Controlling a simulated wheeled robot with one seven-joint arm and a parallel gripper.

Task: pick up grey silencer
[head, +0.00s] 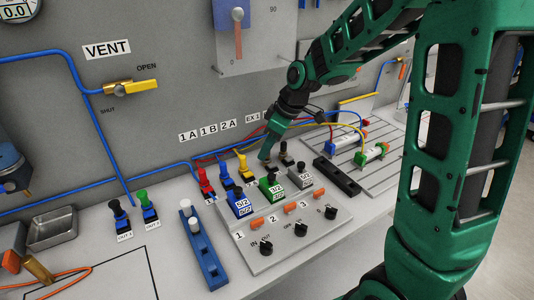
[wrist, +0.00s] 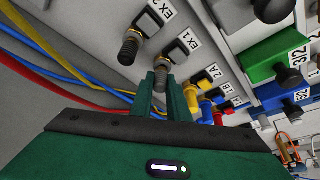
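My gripper (head: 265,154) is at the valve panel, pointing down by the EX ports. In the wrist view its two green fingers (wrist: 162,92) stand a little apart, at the stubby greyish-brown silencer (wrist: 160,72) of the port labelled EX 1. The silencer's end lies between the fingertips; whether they press on it I cannot tell. A second, similar silencer (wrist: 129,50) sits on the EX 2 port, to the left and clear of the fingers. In the head view the dark EX fittings (head: 285,158) show just right of the gripper.
Yellow (head: 243,168), blue (head: 225,176) and red (head: 205,183) fittings stand close by. Blue, green and grey valve blocks (head: 271,187) are in front. Coloured hoses (wrist: 60,68) run beside the fingers. A blue rack (head: 205,255) holds pale pieces.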

